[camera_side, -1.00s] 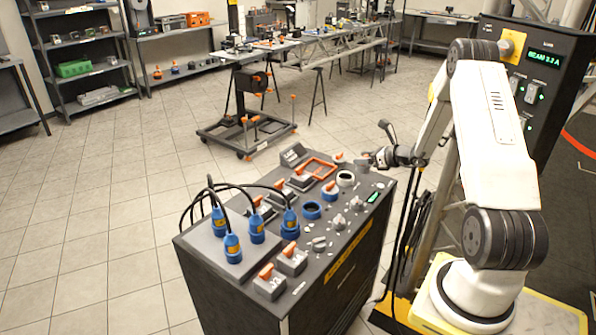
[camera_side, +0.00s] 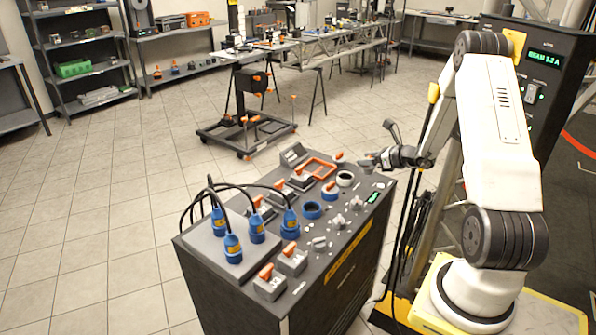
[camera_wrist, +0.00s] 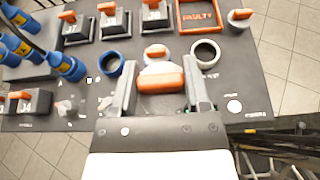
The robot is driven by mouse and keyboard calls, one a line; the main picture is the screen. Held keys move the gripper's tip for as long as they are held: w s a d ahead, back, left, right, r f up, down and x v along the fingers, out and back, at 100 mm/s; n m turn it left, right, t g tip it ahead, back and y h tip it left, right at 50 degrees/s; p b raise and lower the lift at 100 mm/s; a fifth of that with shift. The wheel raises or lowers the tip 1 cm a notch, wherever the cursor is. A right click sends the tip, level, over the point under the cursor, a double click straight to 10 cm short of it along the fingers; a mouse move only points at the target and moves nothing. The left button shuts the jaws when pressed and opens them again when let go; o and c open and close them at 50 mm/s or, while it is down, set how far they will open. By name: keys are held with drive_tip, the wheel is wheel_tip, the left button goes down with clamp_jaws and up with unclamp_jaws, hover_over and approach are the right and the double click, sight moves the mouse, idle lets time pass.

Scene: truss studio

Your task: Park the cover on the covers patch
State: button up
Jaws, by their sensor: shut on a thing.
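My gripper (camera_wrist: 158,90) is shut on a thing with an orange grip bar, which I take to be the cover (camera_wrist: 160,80). The bar lies crosswise between the two grey fingers. In the side view my gripper (camera_side: 380,159) is above the far right end of the panel, with a small grey part of the cover (camera_side: 367,165) at its tip. The cover appears raised off the panel. Its underside is hidden. I cannot read a label that marks the covers patch.
The dark panel (camera_side: 340,238) holds a blue ring (camera_side: 312,210), a pale-rimmed dark ring (camera_side: 345,179) and an orange-framed tray (camera_wrist: 202,28) marked like "FAULTY". An orange-handled knob (camera_wrist: 240,16) stands right of the tray. Blue plugs (camera_side: 232,248) with black cables stand at the left.

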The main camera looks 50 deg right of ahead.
drive_tip(key=shift+d, duration=0.1)
drive_tip(key=shift+s+d+m+g+h, duration=0.5)
drive_tip(key=shift+d+m+h, duration=2)
drive_tip(key=shift+d, duration=1.45)
drive_tip(key=w+d+f, duration=0.8)
drive_tip(key=w, duration=0.1)
drive_tip(key=shift+d+f, duration=0.25)
drive_tip(key=shift+d, duration=0.05)
drive_tip(key=shift+w+d+f, duration=0.4)
drive_tip(key=shift+w+f, duration=0.05)
drive_tip(key=shift+f, duration=0.15)
drive_tip(key=shift+f, duration=0.1)
drive_tip(key=shift+w+d+f, duration=0.1)
drive_tip(key=shift+f, duration=1.55)
drive_tip(key=shift+f, duration=0.15)
